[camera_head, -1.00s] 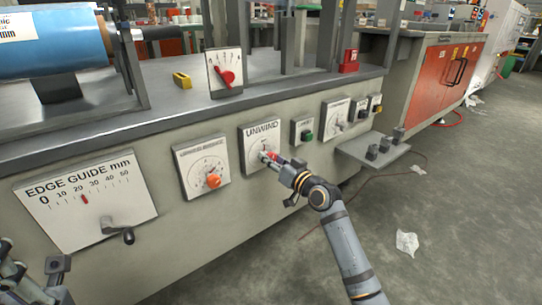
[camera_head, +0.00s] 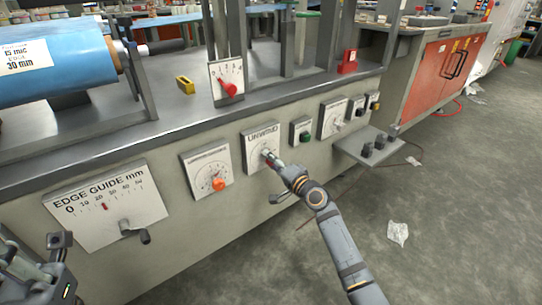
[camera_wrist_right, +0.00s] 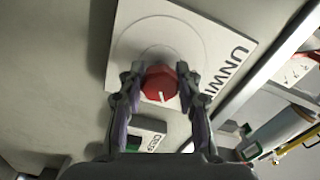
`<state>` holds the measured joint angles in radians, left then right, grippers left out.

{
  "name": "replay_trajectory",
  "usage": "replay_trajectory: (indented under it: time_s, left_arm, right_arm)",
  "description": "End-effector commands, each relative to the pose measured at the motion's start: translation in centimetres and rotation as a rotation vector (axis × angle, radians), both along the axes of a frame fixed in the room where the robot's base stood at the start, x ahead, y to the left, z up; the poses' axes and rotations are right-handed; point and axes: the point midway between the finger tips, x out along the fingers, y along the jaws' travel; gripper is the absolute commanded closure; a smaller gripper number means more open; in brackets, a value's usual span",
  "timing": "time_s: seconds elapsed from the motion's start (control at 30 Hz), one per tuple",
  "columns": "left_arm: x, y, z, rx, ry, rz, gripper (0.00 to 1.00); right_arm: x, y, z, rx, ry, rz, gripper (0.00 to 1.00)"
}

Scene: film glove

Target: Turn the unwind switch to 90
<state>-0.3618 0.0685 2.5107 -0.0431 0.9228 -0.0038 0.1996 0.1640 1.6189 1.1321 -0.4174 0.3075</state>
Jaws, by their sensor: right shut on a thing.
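The unwind switch is a red knob (camera_wrist_right: 160,84) on the white UNWIND plate (camera_head: 261,136) on the machine's front panel. In the right wrist view the knob sits between the two fingertips of my right gripper (camera_wrist_right: 160,82), which is shut on it. A white pointer mark shows on the knob, toward the gripper. In the head view my right gripper (camera_head: 275,162) reaches the plate from the lower right and hides most of the knob. The dial's markings are too small to read. My left gripper (camera_head: 55,260) is at the lower left, partly cut off, away from the panel's dials.
Left of the UNWIND plate are a dial with an orange knob (camera_head: 218,185) and the EDGE GUIDE plate (camera_head: 108,204) with a crank. A green button (camera_head: 304,136) and another dial (camera_head: 333,117) are to the right. A small shelf (camera_head: 369,149) juts out beyond.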

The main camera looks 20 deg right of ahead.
Motion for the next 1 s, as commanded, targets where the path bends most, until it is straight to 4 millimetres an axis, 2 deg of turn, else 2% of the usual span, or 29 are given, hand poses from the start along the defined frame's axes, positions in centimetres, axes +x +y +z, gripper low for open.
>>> replay_trajectory:
  time_s: [0.1,0.5,1.0]
  left_arm:
    - [0.0,0.0,1.1,0.002,0.001,-0.005,1.00]
    - [0.0,0.0,2.6,0.002,0.005,-0.018,1.00]
    - [0.0,0.0,3.2,0.008,0.009,-0.027,1.00]
  right_arm:
    - [0.0,0.0,0.3,0.102,0.039,-0.001,0.98]
    - [0.0,0.0,0.2,0.397,0.145,-0.001,0.98]
    - [0.0,0.0,0.0,0.541,0.197,-0.001,0.98]
